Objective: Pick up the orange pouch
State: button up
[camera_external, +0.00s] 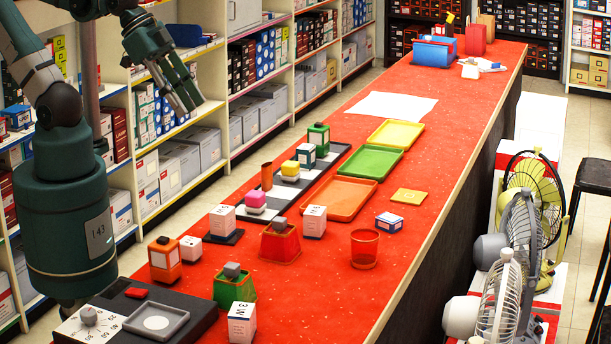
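An upright orange item with a pale label and a dark top (165,260) stands on the near left of the red counter; it is the closest match to an orange pouch, but I cannot tell that it is one. A small white box (190,249) stands right beside it. My gripper (188,103) is high at the upper left, in front of the shelves and well above the counter, pointing down and right. Nothing shows between its fingers, and I cannot tell how far apart they are.
The counter's right side is mostly clear. Fans (520,240) stand beyond its right edge.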

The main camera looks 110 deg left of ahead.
jog(key=a, duration=0.1)
jog(key=n+g, duration=0.7)
jog(key=n, duration=1)
send_over(267, 164)
notch_tip(267, 164, down, 19)
jog(key=shift+d+f+p, duration=0.15)
jog(key=shift+f+p, duration=0.05)
jog(key=shift+p, duration=0.15)
jog(key=shift+s+f, duration=0.15)
jog(key=shift+f, duration=0.05)
jog(key=shift+f, duration=1.3)
jog(key=shift+f, duration=0.1)
jog(key=shift+f+b, duration=0.5)
jog(key=shift+f, duration=2)
